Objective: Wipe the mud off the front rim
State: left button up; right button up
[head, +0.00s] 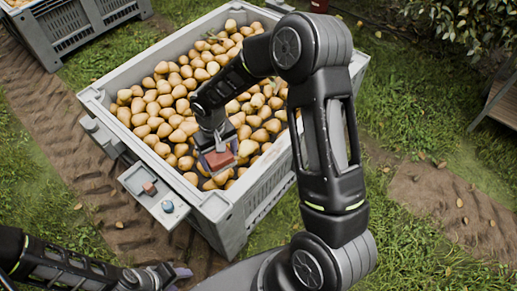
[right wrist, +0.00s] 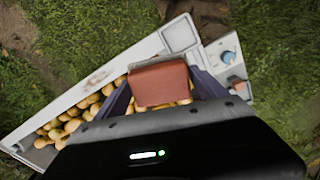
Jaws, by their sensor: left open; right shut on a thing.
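A grey crate (head: 100,108) full of pears stands in front of me. My right gripper (head: 218,158) is shut on a brick-red, sponge-like block (right wrist: 158,83), held over the pears near the crate's near corner. In the right wrist view the block sits between both fingers. A pale crate rim (right wrist: 125,62) carries a brown mud smear (right wrist: 98,77), left of the block and apart from it. I cannot make out the smear in the head view, where my right arm covers part of the crate. My left gripper (head: 182,273) is open and empty, low at the bottom edge.
A small grey side tray (head: 140,180) on the crate's outside holds a blue round thing (head: 168,206) and a small reddish thing (head: 150,188). Another grey crate (head: 75,30) stands at the upper left. Grass and a muddy track surround the crate. A bench-like structure (head: 497,105) is at far right.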

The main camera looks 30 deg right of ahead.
jog(key=d+f+m+b, duration=0.1)
jog(key=d+f+b, duration=0.4)
jog(key=d+b, duration=0.2)
jog(key=w+d+f+m+b, duration=0.1)
jog(key=d+f+m+b, duration=0.1)
jog(key=d+f+b, duration=0.3)
jog(key=d+b, duration=0.2)
jog(key=d, duration=0.1)
jog(key=shift+w+d, duration=0.15)
jog(key=shift+d, duration=0.1)
jog(key=shift+b, duration=0.3)
